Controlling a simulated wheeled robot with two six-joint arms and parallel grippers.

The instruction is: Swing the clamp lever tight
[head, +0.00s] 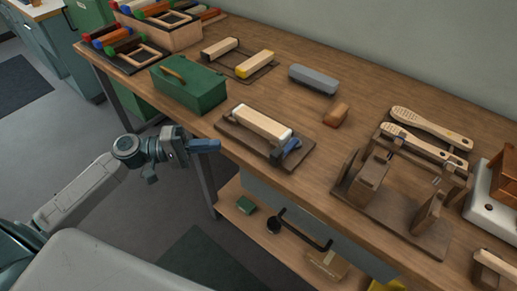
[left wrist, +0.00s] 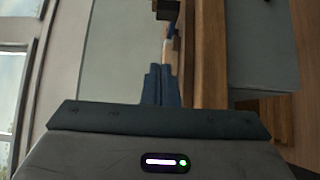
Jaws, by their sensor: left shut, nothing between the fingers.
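The clamp fixture (head: 222,122) is a brown board near the table's front edge, with a pale wooden block (head: 262,122) lying on it. At the block's right end stands a dark clamp with a blue lever (head: 290,147). My left gripper (head: 214,146) is shut and empty, its blue fingers just off the table's front edge, left of the fixture and apart from the lever. The left wrist view shows the closed fingers (left wrist: 161,85) pointing toward a pale piece with a small blue part (left wrist: 170,30) at the top. My right gripper is not in view.
A green toolbox (head: 190,82) stands behind my left gripper. A grey block (head: 314,78) and a small brown block (head: 337,114) lie behind the fixture. A wooden stand (head: 388,212) with brush bodies (head: 430,128) is to the right.

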